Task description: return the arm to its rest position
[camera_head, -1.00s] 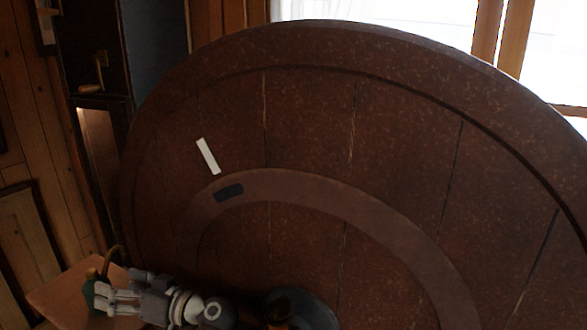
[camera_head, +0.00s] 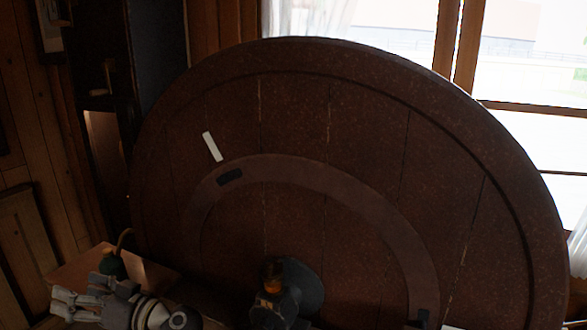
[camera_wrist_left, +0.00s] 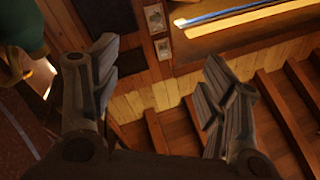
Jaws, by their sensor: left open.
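My left gripper (camera_head: 66,302) is at the lower left of the head view, its grey fingers pointing left. In the left wrist view its two fingers (camera_wrist_left: 158,90) stand wide apart with nothing between them. The arm runs along the bottom edge, in front of a wooden surface (camera_head: 150,272). My right gripper is not in view.
A large round dark brown table (camera_head: 370,130) fills the middle, with a white strip (camera_head: 212,146) and a dark strip (camera_head: 230,177) on it. A green round object (camera_head: 112,264) is behind my left gripper. Wooden steps (camera_wrist_left: 175,130) show in the wrist view.

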